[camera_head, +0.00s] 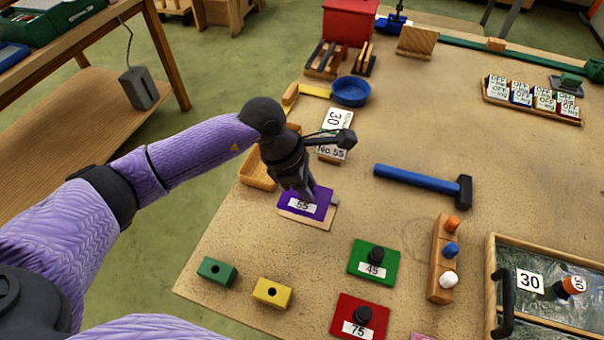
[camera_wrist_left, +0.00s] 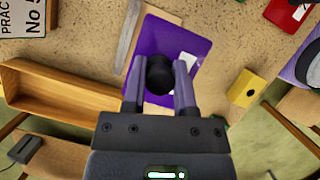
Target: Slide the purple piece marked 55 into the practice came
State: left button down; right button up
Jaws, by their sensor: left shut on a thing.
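The purple piece marked 55 (camera_head: 323,196) lies at the table's left side over a pale wooden board (camera_head: 318,224). It also shows in the left wrist view (camera_wrist_left: 197,50). My left gripper (camera_head: 304,192) is above it, its two fingers (camera_wrist_left: 160,82) shut on the piece's black knob (camera_wrist_left: 160,74). A grey strip (camera_wrist_left: 127,34), which looks like the practice came, runs beside the piece with a narrow band of board between them in the wrist view. In the head view only a short grey end (camera_head: 335,202) shows. My right gripper is not in view.
A wooden tray (camera_head: 256,172) and a labelled card stand (camera_head: 333,148) are close behind the piece. A blue hammer (camera_head: 415,182) lies to the right. Green 45 (camera_head: 359,269) and red 75 (camera_head: 346,322) pieces and green and yellow blocks (camera_head: 272,291) are nearer the front.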

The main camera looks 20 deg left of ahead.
pick_arm(q)
jog(key=shift+a+f+b, duration=0.1)
jog(key=shift+f+b, duration=0.1)
jog(key=shift+b, duration=0.1)
notch_tip(320, 180, down, 6)
jog(key=b, duration=0.5)
jog(key=shift+f+b, duration=0.3)
jog(key=shift+b, duration=0.05)
jog(key=shift+w+b, duration=0.85)
jog(key=shift+w, duration=0.05)
dwell(0.9)
jog(key=shift+c, duration=1.6)
grip_release()
jog(key=shift+r, duration=0.1)
jog(key=p+v, duration=0.2)
jog(key=v, duration=0.7)
jog(key=shift+s+a+r, duration=0.15)
jog(key=shift+s+r, duration=0.05)
jog(key=shift+r, duration=0.15)
jog(key=shift+s+f, duration=0.1)
